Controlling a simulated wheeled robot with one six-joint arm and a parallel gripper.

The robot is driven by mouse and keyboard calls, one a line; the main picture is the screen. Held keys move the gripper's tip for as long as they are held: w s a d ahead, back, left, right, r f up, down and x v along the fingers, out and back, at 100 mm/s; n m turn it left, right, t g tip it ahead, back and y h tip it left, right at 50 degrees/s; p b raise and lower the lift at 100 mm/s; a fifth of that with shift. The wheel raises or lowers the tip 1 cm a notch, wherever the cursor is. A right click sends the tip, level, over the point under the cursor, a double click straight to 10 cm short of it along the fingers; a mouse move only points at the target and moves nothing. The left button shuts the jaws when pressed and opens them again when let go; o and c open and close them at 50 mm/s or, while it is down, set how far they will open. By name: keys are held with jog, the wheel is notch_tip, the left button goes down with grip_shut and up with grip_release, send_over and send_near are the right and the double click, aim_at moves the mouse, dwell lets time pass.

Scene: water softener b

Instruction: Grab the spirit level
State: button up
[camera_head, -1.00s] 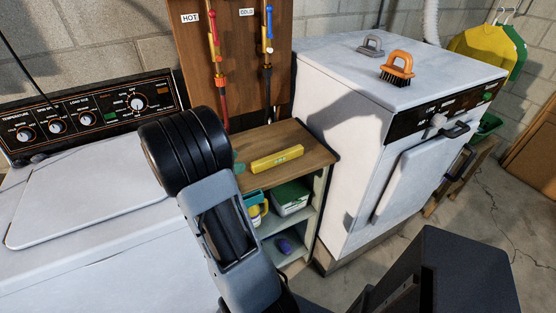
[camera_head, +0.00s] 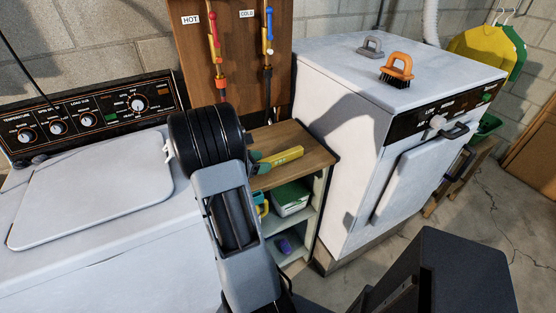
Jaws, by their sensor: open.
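The yellow spirit level (camera_head: 287,157) lies flat on the wooden top of the small shelf unit (camera_head: 316,155) between the two white machines. Its left end is hidden by my gripper (camera_head: 259,163), of which only green fingertips show past the dark wrist of my arm. My gripper is open at the left end of the level. I cannot tell whether the level is between the fingers or whether they touch it.
The washer (camera_head: 95,215) stands on the left and the dryer (camera_head: 345,110) on the right, close beside the shelf. An orange brush (camera_head: 397,67) and a grey-handled item (camera_head: 370,46) lie on the dryer. Lower shelves hold a green-and-white box (camera_head: 291,199). Pipes hang behind.

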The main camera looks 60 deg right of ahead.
jog(key=c, duration=1)
jog(key=shift+r, duration=0.1)
jog(key=shift+c, duration=0.2)
